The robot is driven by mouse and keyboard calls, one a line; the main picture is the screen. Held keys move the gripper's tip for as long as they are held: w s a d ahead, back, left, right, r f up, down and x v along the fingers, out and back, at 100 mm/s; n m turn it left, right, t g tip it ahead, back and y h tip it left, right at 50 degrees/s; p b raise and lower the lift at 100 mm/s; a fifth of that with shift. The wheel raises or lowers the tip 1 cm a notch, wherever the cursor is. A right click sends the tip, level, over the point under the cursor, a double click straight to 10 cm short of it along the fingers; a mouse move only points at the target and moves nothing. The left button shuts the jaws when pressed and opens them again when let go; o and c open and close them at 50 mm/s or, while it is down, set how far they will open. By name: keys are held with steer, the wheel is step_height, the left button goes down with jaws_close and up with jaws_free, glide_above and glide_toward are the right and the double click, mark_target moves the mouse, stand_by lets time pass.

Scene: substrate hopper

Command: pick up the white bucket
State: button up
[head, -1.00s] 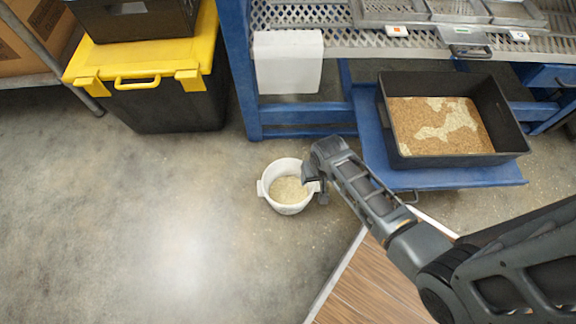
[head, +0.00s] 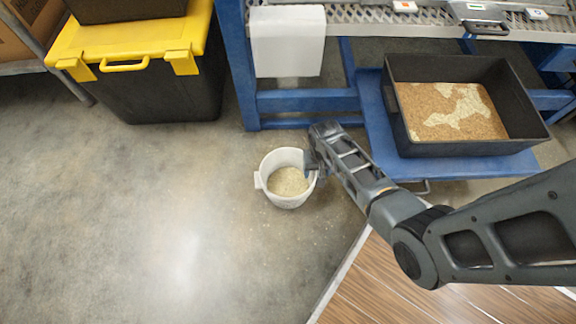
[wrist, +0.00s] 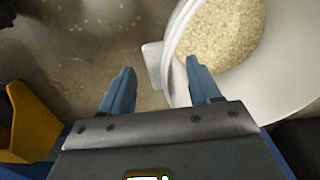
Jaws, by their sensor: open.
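The white bucket (head: 266,183) stands upright on the concrete floor, with pale grain inside. In the wrist view the bucket (wrist: 290,88) fills the upper right, and a white tab (wrist: 153,65) sticks out from its rim. My gripper (wrist: 157,72) is open, with two blue fingers apart. The tab shows ahead of the gap between the fingertips. The right finger overlaps the bucket's rim in the picture; I cannot tell whether it touches. In the head view my gripper (head: 312,167) is at the bucket's right side, and its fingers are mostly hidden.
A blue frame (head: 250,80) with a low blue shelf holds a black tray (head: 402,125) of brown and pale substrate, behind and right of the bucket. A black bin with a yellow lid (head: 65,45) stands at the back left. The floor left of the bucket is clear.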

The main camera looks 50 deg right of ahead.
steer(key=shift+f, duration=0.5)
steer(key=shift+r, duration=0.1)
steer(key=shift+c, duration=0.3)
jaws_close()
